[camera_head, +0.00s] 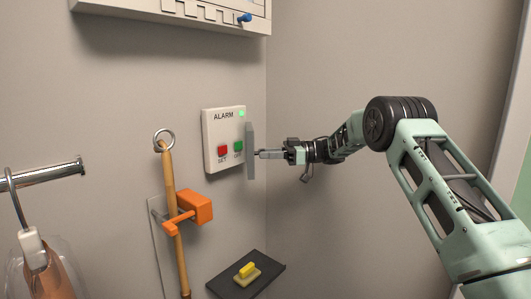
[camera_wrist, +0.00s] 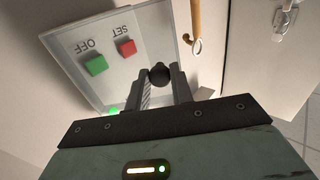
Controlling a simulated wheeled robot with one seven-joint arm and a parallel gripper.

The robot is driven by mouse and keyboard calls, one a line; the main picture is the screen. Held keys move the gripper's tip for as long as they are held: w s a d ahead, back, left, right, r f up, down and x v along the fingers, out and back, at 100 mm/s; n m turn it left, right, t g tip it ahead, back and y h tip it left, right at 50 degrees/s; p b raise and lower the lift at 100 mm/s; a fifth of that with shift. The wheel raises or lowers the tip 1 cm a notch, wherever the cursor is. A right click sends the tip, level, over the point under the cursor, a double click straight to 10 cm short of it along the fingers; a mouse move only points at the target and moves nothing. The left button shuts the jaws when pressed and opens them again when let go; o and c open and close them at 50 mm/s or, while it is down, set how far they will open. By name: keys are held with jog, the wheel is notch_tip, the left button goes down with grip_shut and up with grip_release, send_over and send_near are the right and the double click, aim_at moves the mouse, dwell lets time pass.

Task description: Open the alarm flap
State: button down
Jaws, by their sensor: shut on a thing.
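The white alarm box (camera_head: 209,138) is on the wall in the head view, with a red SET button (camera_head: 223,149), a green OFF button (camera_head: 238,147) and a lit green lamp. The grey alarm flap (camera_head: 250,135) shows as a narrow upright strip at the box's right side, standing out from its face. My gripper (camera_head: 259,154) is at the flap from the right. In the wrist view my gripper (camera_wrist: 160,84) is shut on a dark round knob (camera_wrist: 159,74), with both buttons in view beyond. The flap's exact opening angle is hard to tell.
Below the box, an orange bracket (camera_head: 196,207) holds a wooden pole (camera_head: 170,180) with a ring. A dark shelf (camera_head: 270,276) carries a yellow block (camera_head: 247,269). A white rack (camera_head: 190,12) is above. A metal rail (camera_head: 45,174) is at left.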

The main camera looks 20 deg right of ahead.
jog(key=shift+d+r+g, duration=0.1)
jog(key=shift+d+g, duration=0.05)
jog(key=shift+g, duration=0.15)
jog(key=c, duration=1.2)
grip_release()
jog(key=shift+c, duration=0.2)
notch_tip(320, 180, up, 10)
jog(key=b, duration=0.4)
